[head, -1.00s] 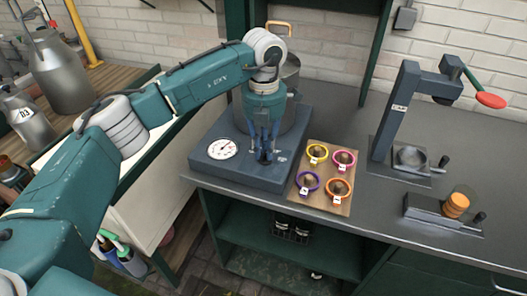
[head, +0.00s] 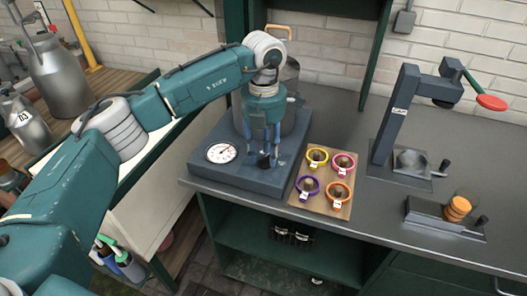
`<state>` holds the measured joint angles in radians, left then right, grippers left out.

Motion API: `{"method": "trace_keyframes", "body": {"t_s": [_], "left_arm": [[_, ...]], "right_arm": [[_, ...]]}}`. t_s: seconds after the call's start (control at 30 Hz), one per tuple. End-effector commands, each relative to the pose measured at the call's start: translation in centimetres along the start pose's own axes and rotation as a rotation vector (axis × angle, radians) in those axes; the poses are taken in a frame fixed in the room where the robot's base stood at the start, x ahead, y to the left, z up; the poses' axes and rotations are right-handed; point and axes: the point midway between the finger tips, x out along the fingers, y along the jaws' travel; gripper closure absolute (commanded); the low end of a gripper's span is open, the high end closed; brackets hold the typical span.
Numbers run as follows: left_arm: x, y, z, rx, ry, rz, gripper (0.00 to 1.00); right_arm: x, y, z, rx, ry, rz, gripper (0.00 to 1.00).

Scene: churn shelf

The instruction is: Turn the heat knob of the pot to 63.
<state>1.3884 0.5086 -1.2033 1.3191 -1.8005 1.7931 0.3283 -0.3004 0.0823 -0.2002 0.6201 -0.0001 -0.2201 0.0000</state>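The pot (head: 288,121) is a grey metal vessel on a dark blue-grey base (head: 232,178) at the counter's left end. A round white dial (head: 221,153) with a red needle is on the base; its numbers are too small to read. The dark heat knob (head: 265,161) is to the right of the dial. My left gripper (head: 267,154) points down at the knob from above, its blue fingers apart at the knob. I cannot tell whether they touch it. The gripper hides part of the pot and knob. My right gripper is not in view.
A wooden board (head: 322,211) with several coloured ring-shaped items lies just right of the base. A dark press (head: 396,125) with a red-tipped lever and a small device with an orange stack (head: 457,209) stand further right. Metal cans (head: 60,78) stand at the left.

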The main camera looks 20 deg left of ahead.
Motion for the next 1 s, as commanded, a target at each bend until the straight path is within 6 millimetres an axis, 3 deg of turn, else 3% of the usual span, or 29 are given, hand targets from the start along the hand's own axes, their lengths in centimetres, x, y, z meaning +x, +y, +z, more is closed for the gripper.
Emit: {"method": "trace_keyframes", "body": {"t_s": [0.33,0.73,1.0], "left_arm": [[-1.1,0.0,0.0,0.0,0.0,0.001,0.65],[-9.1,0.0,0.1,-0.001,-0.002,0.001,0.65],[-11.8,0.0,0.1,0.001,0.001,0.0,0.65]], "right_arm": [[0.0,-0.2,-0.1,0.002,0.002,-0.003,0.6],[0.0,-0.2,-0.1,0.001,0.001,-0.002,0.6],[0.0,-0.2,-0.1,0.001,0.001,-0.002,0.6]]}}
